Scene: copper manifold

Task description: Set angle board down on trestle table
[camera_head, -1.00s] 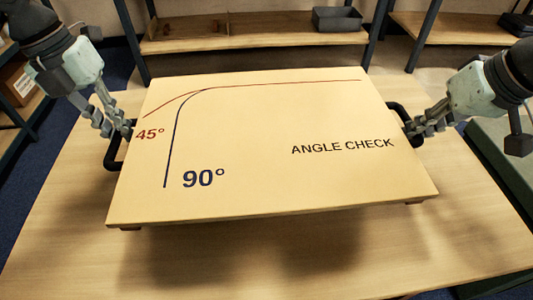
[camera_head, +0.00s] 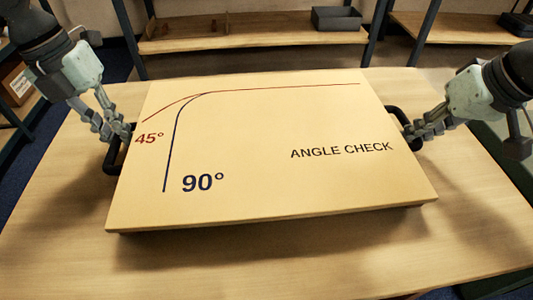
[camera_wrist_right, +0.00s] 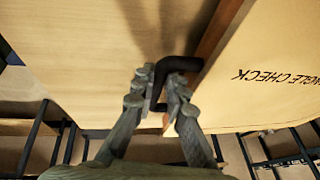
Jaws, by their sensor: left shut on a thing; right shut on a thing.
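The angle board (camera_head: 270,180) is a flat tan panel with "45°", "90°" and "ANGLE CHECK" printed on top. It lies roughly level over the middle of the trestle table (camera_head: 50,225); its shadow hugs its front edge, and I cannot tell whether its underside touches the wood. My left gripper (camera_head: 127,132) is shut on the black handle (camera_head: 112,158) at the board's left side. My right gripper (camera_head: 411,132) is shut on the black handle at the right side; the right wrist view shows its fingers around that handle (camera_wrist_right: 180,64).
Bare tabletop surrounds the board, with clear room in front and at both sides. Behind the table stand wooden shelves (camera_head: 250,40) with dark posts and a grey bin (camera_head: 337,18). A box (camera_head: 16,85) sits on a rack at the far left.

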